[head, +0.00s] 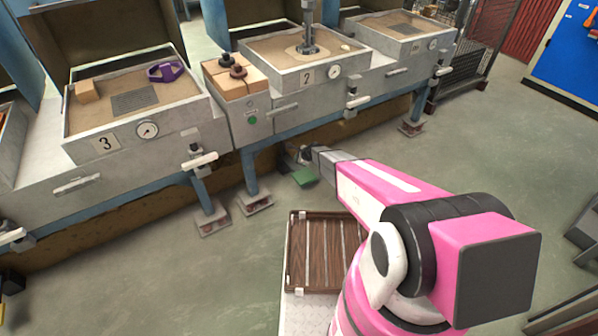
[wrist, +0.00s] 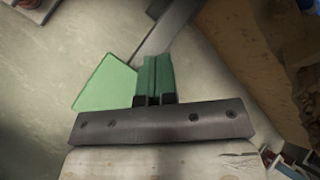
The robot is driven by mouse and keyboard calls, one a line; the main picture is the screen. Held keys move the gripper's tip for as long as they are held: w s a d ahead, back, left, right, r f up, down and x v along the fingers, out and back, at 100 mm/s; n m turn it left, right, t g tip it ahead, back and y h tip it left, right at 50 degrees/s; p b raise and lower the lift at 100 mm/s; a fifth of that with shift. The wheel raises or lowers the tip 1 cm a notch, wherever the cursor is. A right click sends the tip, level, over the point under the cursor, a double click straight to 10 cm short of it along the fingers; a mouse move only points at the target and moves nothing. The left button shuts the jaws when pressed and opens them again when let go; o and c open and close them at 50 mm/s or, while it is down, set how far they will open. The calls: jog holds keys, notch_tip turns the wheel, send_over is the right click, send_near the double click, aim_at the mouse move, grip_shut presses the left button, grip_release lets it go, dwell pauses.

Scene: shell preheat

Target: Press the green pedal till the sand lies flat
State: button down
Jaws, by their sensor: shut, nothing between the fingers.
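The green pedal (head: 304,177) is a small flat plate low near the floor, below the bench with tray 2 (head: 307,76). In the wrist view the pedal (wrist: 106,84) lies to the left of my fingers, partly behind them. My gripper (wrist: 157,78) is shut and empty, close to the pedal; I cannot tell whether it touches. In the head view my forearm reaches down toward it. The sand (head: 270,46) in tray 2 shows a paler patch around a dark metal post (head: 308,38).
Tray 3 (head: 78,122), at left, holds sand, a wooden block (head: 87,91) and a purple ring-like piece (head: 165,72). Bench feet (head: 213,218) stand on the floor left of the pedal. A slatted wooden rack (head: 300,255) lies in front of my arm.

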aim_at(299, 171)
jog(key=shift+s+d+f, duration=0.1)
jog(key=shift+f, duration=1.2)
jog(key=shift+d+f, duration=0.1)
jog(key=shift+f, duration=1.15)
jog(key=shift+f, duration=0.15)
jog(key=shift+f, duration=0.25)
